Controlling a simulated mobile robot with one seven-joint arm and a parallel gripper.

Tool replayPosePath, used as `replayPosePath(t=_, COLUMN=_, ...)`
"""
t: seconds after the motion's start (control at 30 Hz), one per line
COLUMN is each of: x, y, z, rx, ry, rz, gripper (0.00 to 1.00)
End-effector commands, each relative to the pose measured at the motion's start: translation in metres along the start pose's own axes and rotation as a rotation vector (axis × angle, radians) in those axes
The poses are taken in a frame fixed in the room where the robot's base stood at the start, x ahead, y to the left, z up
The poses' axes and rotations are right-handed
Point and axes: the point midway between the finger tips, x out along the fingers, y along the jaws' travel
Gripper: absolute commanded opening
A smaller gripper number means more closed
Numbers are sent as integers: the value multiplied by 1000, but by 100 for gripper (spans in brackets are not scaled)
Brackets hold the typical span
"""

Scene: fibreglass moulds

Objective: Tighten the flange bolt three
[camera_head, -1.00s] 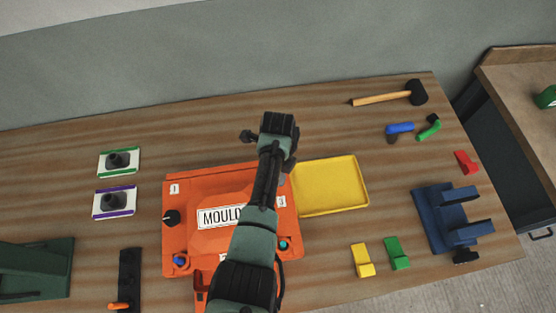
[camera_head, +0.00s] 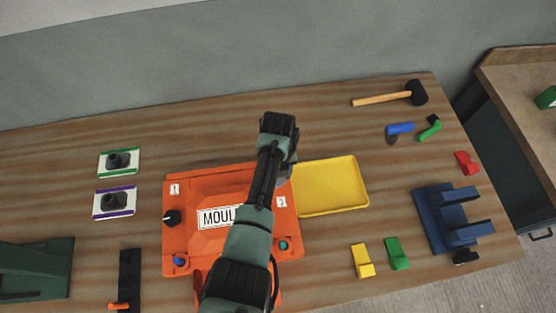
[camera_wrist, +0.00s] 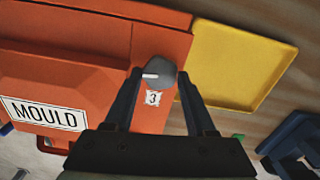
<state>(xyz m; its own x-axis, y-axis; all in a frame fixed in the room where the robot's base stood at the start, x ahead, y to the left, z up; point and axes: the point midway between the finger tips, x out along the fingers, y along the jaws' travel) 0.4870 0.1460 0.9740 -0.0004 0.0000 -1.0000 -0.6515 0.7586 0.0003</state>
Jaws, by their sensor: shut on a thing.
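The orange mould (camera_head: 190,240) lies on the bench with a white MOULD label, partly hidden by my arm. Flange bolt three is a round dark grey head (camera_wrist: 160,70) with a white mark pointing left, on the mould's flange above the label "3" (camera_wrist: 152,98) in the wrist view. My gripper (camera_wrist: 159,76) is shut on this bolt head, one finger on each side. In the head view my arm hides the bolt, while its label 3 (camera_head: 281,202) shows beside the arm. A black bolt head (camera_head: 171,217) with a white mark sits below label 1 (camera_head: 174,189).
A yellow tray (camera_head: 340,208) lies right beside the mould. A blue fixture (camera_head: 436,232), yellow block (camera_head: 361,261), green block (camera_head: 397,254) and mallet (camera_head: 380,98) lie to the right. Two dark parts on white cards (camera_head: 118,174) (camera_head: 101,212) lie left. Bench behind the mould is clear.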

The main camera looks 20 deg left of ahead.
Motion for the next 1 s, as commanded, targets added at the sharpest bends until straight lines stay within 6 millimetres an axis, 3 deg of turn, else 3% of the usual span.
replayPosePath(t=0.57, x=-1, y=0, z=1, rx=31, ry=-3, rz=-1, gripper=0)
replayPosePath(t=0.6, x=-1, y=0, z=1, rx=31, ry=-3, rz=-1, gripper=61)
replayPosePath(t=0.73, x=-1, y=0, z=1, rx=30, ry=-3, rz=0, gripper=85)
replayPosePath(t=1.0, x=0, y=1, z=0, rx=27, ry=0, rz=2, gripper=86)
